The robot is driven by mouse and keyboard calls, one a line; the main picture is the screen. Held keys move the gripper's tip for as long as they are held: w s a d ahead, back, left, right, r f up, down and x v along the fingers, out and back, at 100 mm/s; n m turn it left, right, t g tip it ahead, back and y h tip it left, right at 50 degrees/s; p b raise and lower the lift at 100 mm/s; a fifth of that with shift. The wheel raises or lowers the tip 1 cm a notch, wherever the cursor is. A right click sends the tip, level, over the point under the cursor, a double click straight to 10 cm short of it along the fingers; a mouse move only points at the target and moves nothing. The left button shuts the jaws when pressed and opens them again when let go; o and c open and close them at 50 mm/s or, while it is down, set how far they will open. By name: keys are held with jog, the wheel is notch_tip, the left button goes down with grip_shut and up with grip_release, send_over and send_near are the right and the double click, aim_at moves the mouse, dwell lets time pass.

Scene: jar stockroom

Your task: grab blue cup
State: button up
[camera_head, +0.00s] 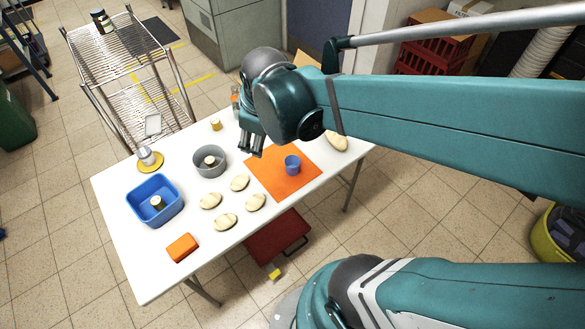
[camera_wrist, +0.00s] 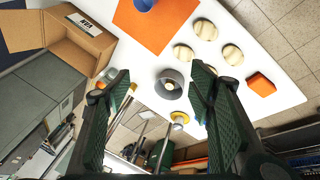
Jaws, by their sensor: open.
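A small blue cup (camera_head: 292,164) stands on the orange mat (camera_head: 274,186) on the white table. In the wrist view the blue cup (camera_wrist: 145,4) is cut by the top edge, on the orange mat (camera_wrist: 152,36). My gripper (camera_head: 252,146) is above the table, to the left of the cup and apart from it. In the wrist view my gripper (camera_wrist: 160,100) has its two fingers wide apart with nothing held between them.
A grey bowl (camera_head: 209,163) and several pale oval pieces (camera_head: 226,222) lie left of the mat. A blue bin (camera_head: 157,213) and an orange block (camera_head: 182,247) are farther left. A wire shelf (camera_head: 110,50) stands behind the table.

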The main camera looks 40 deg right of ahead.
jog(key=w+d+f+n+g+b, duration=0.25)
jog(key=d+f+n, duration=0.3)
jog(key=f, duration=0.35)
jog(key=n+g+b, duration=0.1)
jog(key=n+g, duration=0.1)
jog(key=n, duration=0.3)
send_near(292, 164)
jog(key=shift+s+a+r+h, duration=0.15)
jog(key=shift+s+a+r, duration=0.2)
jog(key=shift+s, duration=0.25)
jog(key=shift+s+a+r+h, duration=0.15)
jog(key=shift+s+a+r, duration=0.2)
jog(key=shift+s, duration=0.25)
jog(key=shift+f, duration=0.1)
jog(key=shift+d+f+b, duration=0.15)
jog(key=shift+f+b, duration=0.4)
jog(key=shift+f, duration=0.65)
jog(key=shift+f, duration=0.15)
jog(key=shift+w+d+f+b, duration=0.15)
jog(key=shift+f+b, duration=0.15)
jog(key=shift+f, duration=0.5)
jog(key=shift+s+d+f+b, duration=0.15)
jog(key=shift+f+b, duration=0.15)
jog(key=shift+f, duration=0.55)
jog(key=shift+w+d+f+b, duration=0.15)
jog(key=shift+f+b, duration=0.15)
jog(key=shift+f, duration=0.5)
jog(key=shift+c, duration=0.2)
